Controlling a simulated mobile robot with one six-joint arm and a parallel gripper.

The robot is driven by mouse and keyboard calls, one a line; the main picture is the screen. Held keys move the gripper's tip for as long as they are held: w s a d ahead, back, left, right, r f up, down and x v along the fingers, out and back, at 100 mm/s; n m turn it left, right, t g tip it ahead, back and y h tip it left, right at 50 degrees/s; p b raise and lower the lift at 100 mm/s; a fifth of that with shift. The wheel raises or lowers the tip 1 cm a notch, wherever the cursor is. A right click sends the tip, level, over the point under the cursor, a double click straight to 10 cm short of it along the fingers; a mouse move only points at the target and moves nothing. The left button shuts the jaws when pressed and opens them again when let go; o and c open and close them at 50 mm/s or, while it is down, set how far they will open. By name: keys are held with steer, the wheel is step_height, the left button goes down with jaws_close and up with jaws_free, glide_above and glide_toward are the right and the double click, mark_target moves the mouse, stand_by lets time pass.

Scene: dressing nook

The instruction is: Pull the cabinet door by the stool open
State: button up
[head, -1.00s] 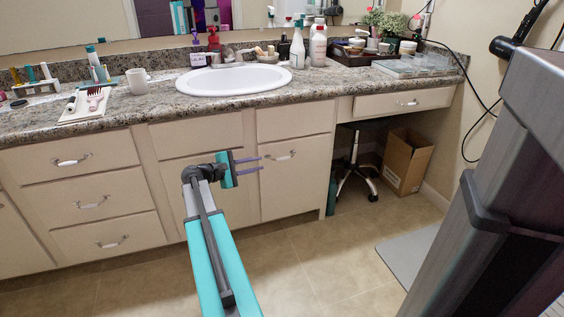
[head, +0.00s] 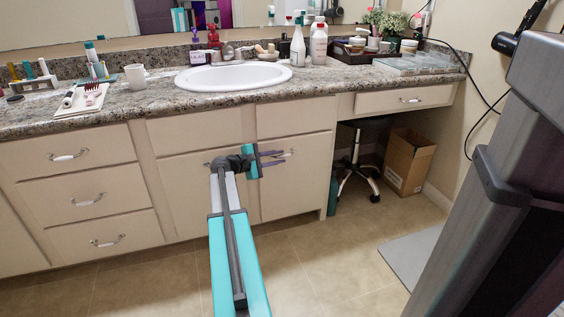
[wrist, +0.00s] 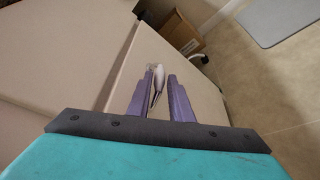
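The cream cabinet door (head: 297,190) by the stool sits below a drawer front, right of the other under-sink door, and looks closed. Its pale bar handle (head: 291,152) is near its top. My gripper (head: 284,157) is at this handle with its two purple fingers apart. In the wrist view the handle (wrist: 158,78) lies between the fingertips of my gripper (wrist: 162,80), closer to the left finger, with a gap to the right one. The door (wrist: 195,95) fills the middle there. The stool (head: 358,172) stands in the knee space to the right, partly hidden.
A cardboard box (head: 408,160) stands beside the stool, and a teal object (head: 332,196) stands by the cabinet's right end. A grey mat (head: 415,262) lies at right. The tiled floor (head: 320,265) before the door is clear. The counter (head: 130,105) overhangs above.

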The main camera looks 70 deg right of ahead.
steer(key=shift+b+x, duration=0.4)
steer(key=shift+x, duration=1.05)
steer(key=shift+c, duration=0.4)
jaws_close()
steer(key=shift+a, duration=0.35)
steer(key=shift+w+d, duration=0.1)
steer(key=shift+d, duration=0.05)
